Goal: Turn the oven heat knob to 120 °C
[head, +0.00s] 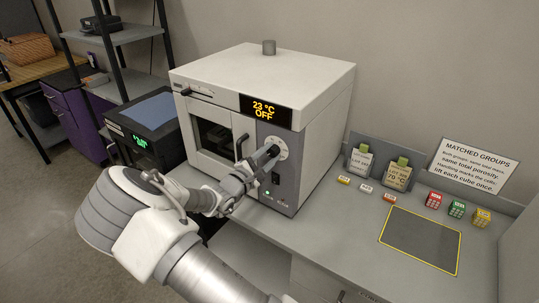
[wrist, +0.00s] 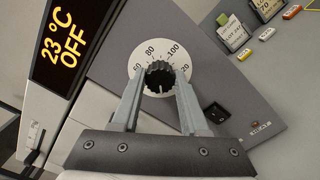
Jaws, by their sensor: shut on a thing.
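The white oven (head: 247,70) stands on the grey bench, and its display (head: 263,108) reads "23 °C OFF"; the display (wrist: 65,40) also shows at the left in the wrist view. The black ridged heat knob (wrist: 159,77) sits at the middle of a pale round dial (wrist: 150,45) with marks including 80 and 100. My gripper (wrist: 160,90) is shut on the knob, one finger on each side. In the head view my gripper (head: 262,160) reaches the dial on the front panel and hides part of it. I cannot tell which mark the knob points at.
A black rocker switch (head: 276,178) is below the dial. The oven door handle (head: 241,147) is close to the left of my gripper. A dark device (head: 146,135) stands left of the oven. Cards, small cubes and a yellow-edged mat (head: 420,238) lie on the bench to the right.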

